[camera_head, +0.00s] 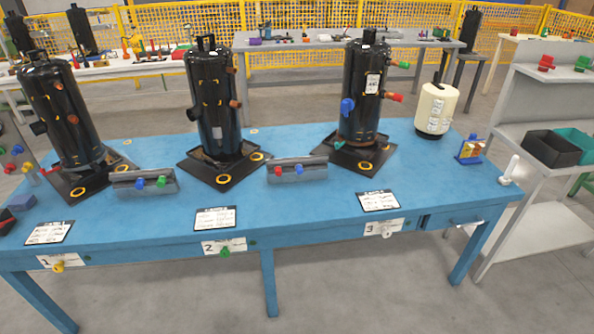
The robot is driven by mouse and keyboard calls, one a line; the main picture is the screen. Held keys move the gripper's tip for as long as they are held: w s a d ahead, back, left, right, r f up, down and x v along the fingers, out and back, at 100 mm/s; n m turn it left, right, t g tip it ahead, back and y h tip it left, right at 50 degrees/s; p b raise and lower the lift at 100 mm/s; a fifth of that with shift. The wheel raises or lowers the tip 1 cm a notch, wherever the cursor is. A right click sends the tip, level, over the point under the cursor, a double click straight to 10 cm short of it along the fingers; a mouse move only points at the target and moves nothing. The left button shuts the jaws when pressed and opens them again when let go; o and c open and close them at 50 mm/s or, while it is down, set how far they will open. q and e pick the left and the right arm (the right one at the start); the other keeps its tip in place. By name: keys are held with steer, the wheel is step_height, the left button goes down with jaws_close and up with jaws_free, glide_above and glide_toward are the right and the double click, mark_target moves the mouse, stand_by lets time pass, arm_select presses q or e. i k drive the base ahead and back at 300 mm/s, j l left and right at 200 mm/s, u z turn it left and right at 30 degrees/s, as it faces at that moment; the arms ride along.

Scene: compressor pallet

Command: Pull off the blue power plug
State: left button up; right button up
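Three black compressors stand upright on a blue table (290,228): left (62,110), middle (212,105) and right (363,75). A blue plug (347,106) sits on the left side of the right compressor, apparently attached. That compressor also carries a green cap (400,65) and a red cap (394,97). No blue plug shows on the other two compressors. A grey tray (128,178) holds a blue and a green piece; a second grey tray (282,173) holds a red and a blue piece. Neither of my grippers is in view.
A cream tank (436,110) and a small rack of coloured pieces (469,150) stand at the table's right. Label cards lie along its front. Right of it are shelves with a black bin (553,148). The floor in front is clear.

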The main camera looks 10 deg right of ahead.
mark_target(347, 105)
steer(key=i+l+z, duration=0.1)
steer(key=l, duration=0.3)
steer(key=i+l+z, duration=0.1)
steer(key=l, duration=0.3)
steer(key=i+l+z, duration=0.1)
steer(key=l, duration=0.3)
steer(key=i+l+z, duration=0.25)
steer(key=i+l, duration=0.2)
steer(key=l, duration=0.25)
steer(key=i+l+z, duration=0.1)
steer(key=l, duration=0.25)
steer(key=i, duration=0.05)
